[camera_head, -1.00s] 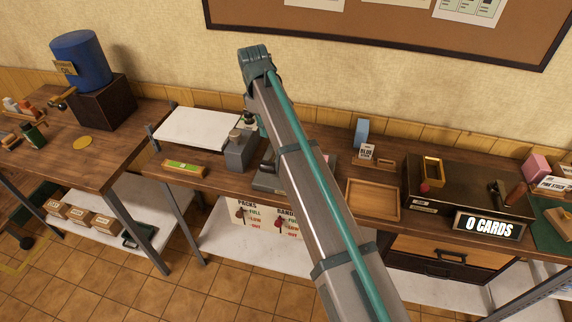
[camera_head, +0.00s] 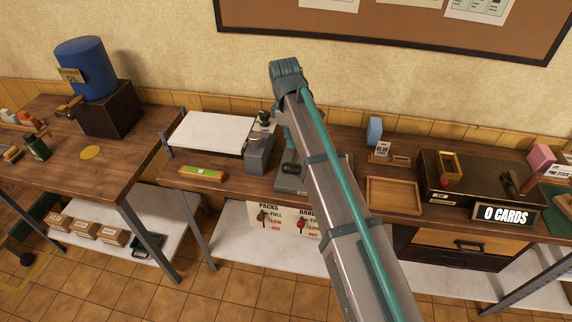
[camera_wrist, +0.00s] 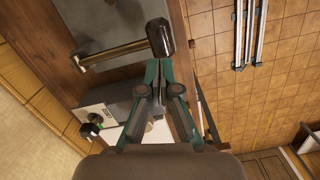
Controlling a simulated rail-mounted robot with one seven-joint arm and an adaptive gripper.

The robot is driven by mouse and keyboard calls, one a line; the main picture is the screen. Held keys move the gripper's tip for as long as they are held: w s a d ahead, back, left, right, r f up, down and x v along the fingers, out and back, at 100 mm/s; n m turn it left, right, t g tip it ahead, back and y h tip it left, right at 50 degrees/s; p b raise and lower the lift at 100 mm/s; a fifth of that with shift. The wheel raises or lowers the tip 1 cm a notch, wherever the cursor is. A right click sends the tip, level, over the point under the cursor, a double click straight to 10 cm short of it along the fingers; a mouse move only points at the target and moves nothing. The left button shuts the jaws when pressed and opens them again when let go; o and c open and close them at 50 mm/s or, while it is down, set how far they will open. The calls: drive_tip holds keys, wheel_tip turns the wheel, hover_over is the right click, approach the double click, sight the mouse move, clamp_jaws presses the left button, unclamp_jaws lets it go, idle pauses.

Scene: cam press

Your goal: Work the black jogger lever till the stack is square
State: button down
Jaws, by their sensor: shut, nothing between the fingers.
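The black knob (camera_wrist: 160,37) of the jogger lever is in the wrist view, on the end of a metal rod (camera_wrist: 115,54) that runs left over a grey plate. My gripper (camera_wrist: 159,64) is shut and empty. Its fingertips are close to the near end of the knob; I cannot tell whether they touch it. In the head view the black knob (camera_head: 291,169) shows just left of my arm, above the grey jogger base (camera_head: 288,186). I cannot make out the stack.
A wooden tray (camera_head: 394,195) and a black box (camera_head: 470,190) with a "0 CARDS" sign are to the right.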

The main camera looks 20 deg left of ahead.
sight(293, 165)
drive_tip(key=shift+f, duration=0.15)
drive_tip(key=shift+d+f+b, duration=0.15)
drive_tip(key=shift+f+b, duration=1.1)
drive_tip(key=shift+f, duration=0.45)
drive_tip(key=shift+d+f+b, duration=0.1)
drive_tip(key=shift+f+b, duration=1.1)
drive_tip(key=shift+f, duration=0.45)
drive_tip(key=shift+f, duration=0.1)
